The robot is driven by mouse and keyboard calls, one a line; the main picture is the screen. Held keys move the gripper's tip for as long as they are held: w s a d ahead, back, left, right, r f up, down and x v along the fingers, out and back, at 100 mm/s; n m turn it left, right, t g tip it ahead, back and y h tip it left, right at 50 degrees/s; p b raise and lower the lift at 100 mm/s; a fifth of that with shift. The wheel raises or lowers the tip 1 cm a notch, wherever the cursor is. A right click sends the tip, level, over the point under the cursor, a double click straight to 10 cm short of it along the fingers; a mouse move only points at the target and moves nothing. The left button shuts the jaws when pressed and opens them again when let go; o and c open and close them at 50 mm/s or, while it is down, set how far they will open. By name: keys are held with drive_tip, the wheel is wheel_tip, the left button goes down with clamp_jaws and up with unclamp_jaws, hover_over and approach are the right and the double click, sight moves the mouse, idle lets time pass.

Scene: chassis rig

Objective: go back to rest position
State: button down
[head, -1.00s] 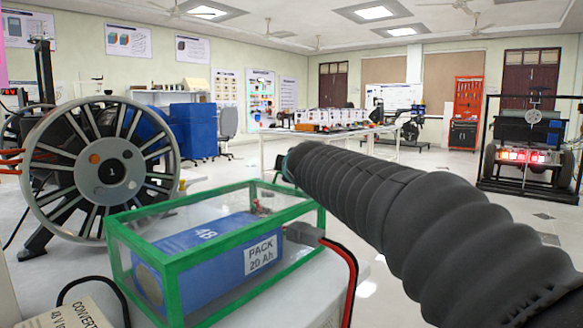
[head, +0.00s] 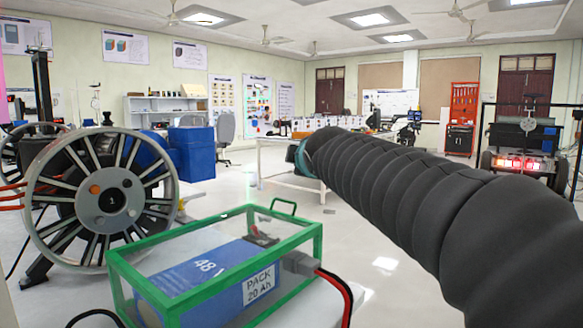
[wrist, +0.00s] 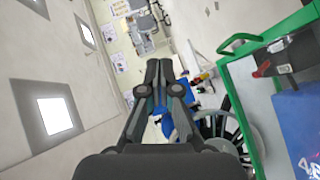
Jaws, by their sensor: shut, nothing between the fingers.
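My gripper (wrist: 158,72) shows in the wrist view with its two fingers together and nothing between them. It is up in the air, apart from the green-framed clear battery case, whose frame (wrist: 222,75) is at the right of that view. In the head view my dark ribbed arm reaches from the lower right towards the middle, and its fingers are hidden. The green-framed case (head: 180,268) stands below and left of the arm, with a blue battery pack (head: 205,280) inside.
A spoked wheel rig (head: 105,200) stands at the left. A white table (head: 275,165) is behind my arm's far end. Another rig with red lights (head: 522,162) is at the right. Red and black cables (head: 345,295) leave the case. Open floor lies beyond the case.

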drive_tip(key=s+d+f+m+g, duration=0.3)
drive_tip(key=s+d+f+m, duration=0.1)
drive_tip(key=s+f, duration=0.6)
drive_tip(key=s+d+f+m+g+h, duration=0.1)
drive_tip(key=s+d+f+m+g, duration=0.2)
drive_tip(key=s+f+m, duration=0.4)
drive_tip(key=s+d+f+m+g+h, duration=0.1)
drive_tip(key=s+d+f+m+g, duration=0.2)
drive_tip(key=s+f, duration=1.1)
drive_tip(key=s+d+m, duration=0.1)
drive_tip(key=s+m, duration=0.1)
drive_tip(key=s, duration=0.2)
drive_tip(key=shift+s+d+f+m+g, duration=0.2)
drive_tip(key=shift+d+f+m+g, duration=0.1)
drive_tip(key=shift+d+f+m, duration=0.1)
